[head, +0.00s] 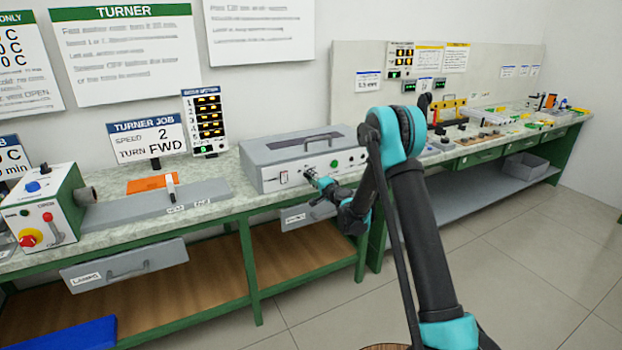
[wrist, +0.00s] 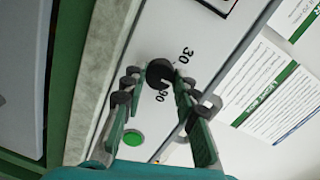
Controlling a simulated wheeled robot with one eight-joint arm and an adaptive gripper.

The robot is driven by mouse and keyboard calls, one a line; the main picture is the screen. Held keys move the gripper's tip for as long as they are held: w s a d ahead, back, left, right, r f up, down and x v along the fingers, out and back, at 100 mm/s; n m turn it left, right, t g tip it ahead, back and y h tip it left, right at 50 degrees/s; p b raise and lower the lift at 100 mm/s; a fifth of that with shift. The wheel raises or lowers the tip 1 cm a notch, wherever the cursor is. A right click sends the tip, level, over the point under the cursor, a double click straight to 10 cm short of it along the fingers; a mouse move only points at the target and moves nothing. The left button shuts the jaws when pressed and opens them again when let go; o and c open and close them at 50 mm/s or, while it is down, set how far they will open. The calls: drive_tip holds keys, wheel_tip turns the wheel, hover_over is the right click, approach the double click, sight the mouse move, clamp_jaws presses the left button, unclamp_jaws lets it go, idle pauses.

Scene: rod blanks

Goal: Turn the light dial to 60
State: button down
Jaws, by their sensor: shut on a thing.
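The light dial (wrist: 159,70) is a dark round knob on the front of a grey box (head: 285,152) on the bench. In the wrist view, the marks 30 and 90 show beside it. I cannot make out a 60 mark or the dial's pointer. My gripper (wrist: 158,80) has its fingertips on either side of the dial and is shut on it. In the head view, my gripper (head: 314,180) reaches the box's front, and its fingers largely hide the dial.
A green button (head: 335,163) sits beside the dial on the same panel; it also shows in the wrist view (wrist: 133,138). A switch (head: 284,178) is at the panel's left. A machine with a red knob (head: 30,237) stands at far left. The floor (head: 510,260) at right is clear.

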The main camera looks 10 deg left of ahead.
drive_tip(key=shift+s, duration=0.1)
idle(0.3)
drive_tip(key=c, duration=1.2)
unclamp_jaws()
drive_tip(key=shift+o, duration=0.2)
drive_tip(key=v, duration=1.2)
